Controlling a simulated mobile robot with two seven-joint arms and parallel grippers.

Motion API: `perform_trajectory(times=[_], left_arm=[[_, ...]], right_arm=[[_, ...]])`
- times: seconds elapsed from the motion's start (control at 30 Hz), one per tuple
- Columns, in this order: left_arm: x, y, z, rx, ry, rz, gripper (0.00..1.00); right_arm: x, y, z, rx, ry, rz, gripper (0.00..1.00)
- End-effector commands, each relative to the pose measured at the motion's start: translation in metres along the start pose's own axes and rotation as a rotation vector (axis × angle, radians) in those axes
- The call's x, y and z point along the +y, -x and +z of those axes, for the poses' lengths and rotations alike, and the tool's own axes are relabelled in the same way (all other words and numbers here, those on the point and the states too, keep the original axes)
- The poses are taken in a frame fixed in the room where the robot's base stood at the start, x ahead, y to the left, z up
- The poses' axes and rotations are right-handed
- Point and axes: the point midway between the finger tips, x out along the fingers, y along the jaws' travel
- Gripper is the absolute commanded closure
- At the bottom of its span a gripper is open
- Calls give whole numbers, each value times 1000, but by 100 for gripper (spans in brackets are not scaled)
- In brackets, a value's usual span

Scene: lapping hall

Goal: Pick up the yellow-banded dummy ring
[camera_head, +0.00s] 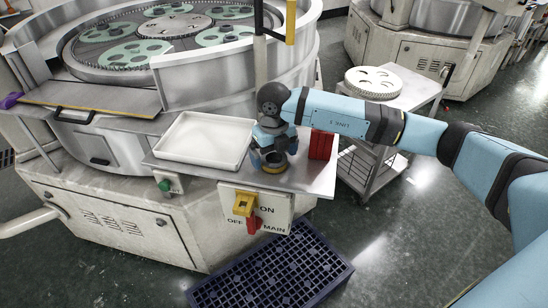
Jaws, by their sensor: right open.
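The dummy ring (272,170) is a dark ring with a yellow band low on it. It sits on the metal shelf (311,181) at the front of the lapping machine, between a white tray and a red block. My right gripper (272,160) is open and pointing down right over the ring, with its fingers beside it. The fingers and wrist hide part of the ring. I cannot tell whether the fingers touch it. My left gripper is not in view.
The white tray (203,163) is close on the left and the red block (321,145) on the right. A switch panel (273,214) hangs below the shelf edge. A trolley (405,91) with a white geared disc (373,82) stands beyond. A blue grating (270,270) lies below.

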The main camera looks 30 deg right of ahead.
Motion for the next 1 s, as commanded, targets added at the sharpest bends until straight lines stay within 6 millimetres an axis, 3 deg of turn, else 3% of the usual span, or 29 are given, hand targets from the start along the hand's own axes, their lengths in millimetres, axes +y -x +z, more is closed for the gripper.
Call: perform_trajectory(times=[0.3,0.6,1.0], left_arm=[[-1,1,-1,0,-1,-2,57],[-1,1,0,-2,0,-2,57],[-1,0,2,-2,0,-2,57]], right_arm=[[0,-8,0,-1,0,0,0],[0,-7,0,-2,0,0,66],[0,1,1,-3,0,1,66]])
